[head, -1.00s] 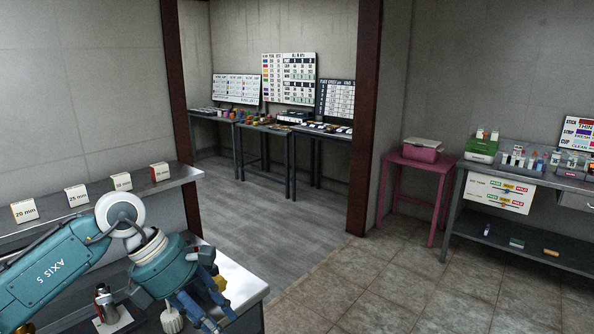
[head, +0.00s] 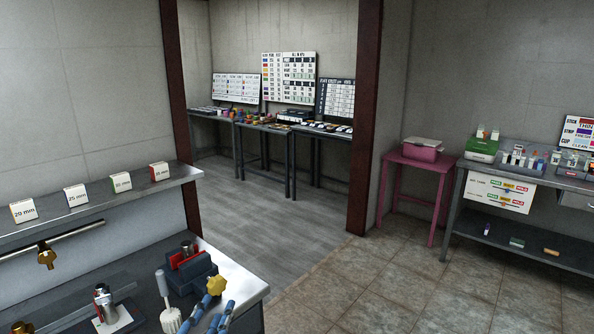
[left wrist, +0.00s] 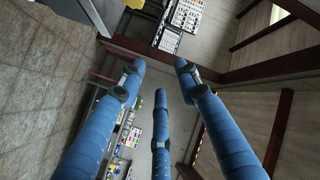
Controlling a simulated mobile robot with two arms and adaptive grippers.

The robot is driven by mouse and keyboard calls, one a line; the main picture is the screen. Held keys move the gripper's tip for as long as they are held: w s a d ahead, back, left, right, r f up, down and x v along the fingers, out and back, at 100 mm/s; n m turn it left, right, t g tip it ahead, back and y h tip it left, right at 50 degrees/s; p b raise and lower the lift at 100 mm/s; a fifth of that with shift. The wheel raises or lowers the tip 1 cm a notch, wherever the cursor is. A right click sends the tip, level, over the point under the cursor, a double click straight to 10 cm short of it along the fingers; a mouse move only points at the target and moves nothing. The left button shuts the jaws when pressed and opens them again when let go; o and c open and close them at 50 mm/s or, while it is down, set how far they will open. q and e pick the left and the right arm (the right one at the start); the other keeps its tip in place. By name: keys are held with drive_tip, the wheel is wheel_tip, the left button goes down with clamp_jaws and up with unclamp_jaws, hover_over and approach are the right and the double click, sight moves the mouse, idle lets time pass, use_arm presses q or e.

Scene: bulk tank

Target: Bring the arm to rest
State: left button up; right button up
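My left gripper (head: 216,308) shows at the bottom of the head view, only its blue fingers in sight, tips pointing up. The fingers overlap the front part of the steel bench (head: 239,276) in the picture, near a yellow star knob (head: 217,285). In the left wrist view the three blue fingers of the gripper (left wrist: 159,73) are spread apart with nothing between them. The rest of the left arm is below the head view. My right gripper is in neither view.
The bench holds a dark vise-like block (head: 188,272), a white-capped tool (head: 170,318) and a metal cylinder (head: 104,303). Several small size boxes (head: 77,195) stand on the shelf behind. A pink stand (head: 417,168) is beyond open tiled floor.

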use_arm(q)
drive_tip(key=s+a+f+n+g+y, duration=0.1)
drive_tip(key=s+a+f+n+g, duration=0.15)
drive_tip(key=s+f, duration=0.45)
drive_tip(key=s+a+f+n+g+y, duration=0.15)
drive_tip(key=s+f+g, duration=0.3)
drive_tip(key=f, duration=0.45)
drive_tip(key=s+f+n+g+h, duration=0.1)
drive_tip(key=s+f+n+g, duration=0.2)
drive_tip(key=s, duration=0.6)
drive_tip(key=s+f+g+h, duration=0.1)
drive_tip(key=s+f+g, duration=0.3)
drive_tip(key=s, duration=0.5)
wheel_tip(320, 180, down, 27)
drive_tip(key=s, duration=0.2)
drive_tip(key=s+a+f+g, duration=0.1)
drive_tip(key=s+a+f, duration=0.2)
drive_tip(key=s+f, duration=1.3)
drive_tip(key=shift+s+f+m+g+y, duration=0.25)
drive_tip(key=shift+f+m+g+y, duration=0.05)
drive_tip(key=shift+g+y, duration=0.1)
